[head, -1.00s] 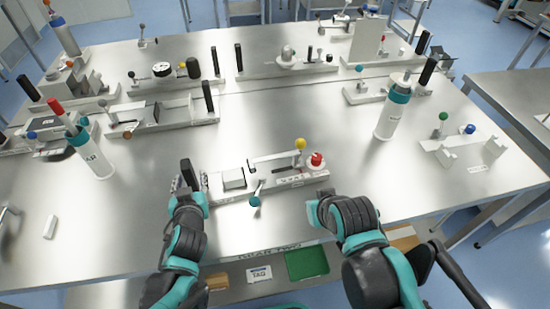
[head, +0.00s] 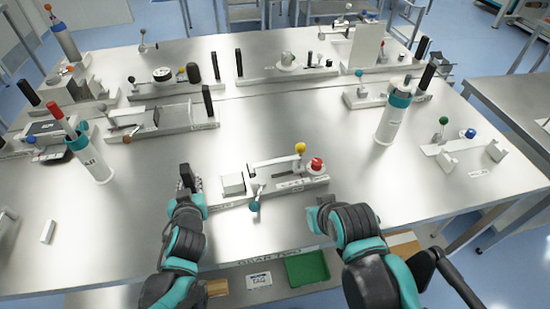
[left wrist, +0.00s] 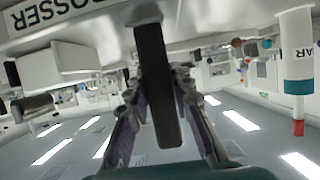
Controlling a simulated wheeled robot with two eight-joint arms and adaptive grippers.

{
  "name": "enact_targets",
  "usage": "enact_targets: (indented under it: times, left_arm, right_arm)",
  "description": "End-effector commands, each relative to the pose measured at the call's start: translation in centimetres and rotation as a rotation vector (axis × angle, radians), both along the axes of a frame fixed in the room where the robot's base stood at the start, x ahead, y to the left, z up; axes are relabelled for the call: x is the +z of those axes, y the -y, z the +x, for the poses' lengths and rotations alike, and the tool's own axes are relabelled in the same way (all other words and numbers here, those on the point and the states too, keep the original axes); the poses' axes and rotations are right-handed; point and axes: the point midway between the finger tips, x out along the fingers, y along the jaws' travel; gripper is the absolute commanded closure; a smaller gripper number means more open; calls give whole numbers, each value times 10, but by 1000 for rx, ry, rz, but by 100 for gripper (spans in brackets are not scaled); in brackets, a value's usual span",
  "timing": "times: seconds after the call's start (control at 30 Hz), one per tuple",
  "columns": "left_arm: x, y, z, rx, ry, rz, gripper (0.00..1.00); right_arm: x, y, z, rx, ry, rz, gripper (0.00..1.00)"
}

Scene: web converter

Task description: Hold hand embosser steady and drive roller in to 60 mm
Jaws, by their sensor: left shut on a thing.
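The hand embosser (head: 290,187) lies at the table's front middle, a pale base with a white block (head: 232,184), a yellow-knobbed lever (head: 300,147), a red knob (head: 317,163) and a teal-knobbed lever (head: 254,206). In the left wrist view its label (left wrist: 55,12) reads "OSSER", upside down. My left gripper (head: 189,182) is at its left end. In the left wrist view, the left gripper (left wrist: 158,105) is shut on a black upright handle (left wrist: 155,75). My right gripper (head: 320,215) is low at the embosser's right, apart from it; its finger opening is hidden. I cannot tell which part is the roller.
White cylinders with teal bands stand at left (head: 92,155) and right (head: 393,120). Other fixtures line the back, and a bracket with green and blue knobs (head: 455,150) is at right. A small white block (head: 48,230) lies at front left. Bare table surrounds the embosser.

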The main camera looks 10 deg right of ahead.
Motion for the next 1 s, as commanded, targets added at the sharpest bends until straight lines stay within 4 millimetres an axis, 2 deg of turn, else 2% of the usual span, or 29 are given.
enact_targets:
  times: [1.0]
  left_arm:
    - [-10, 0, -3, 1, -7, -2, 100]
  right_arm:
    - [-7, 0, 0, 0, 0, 0, 100]
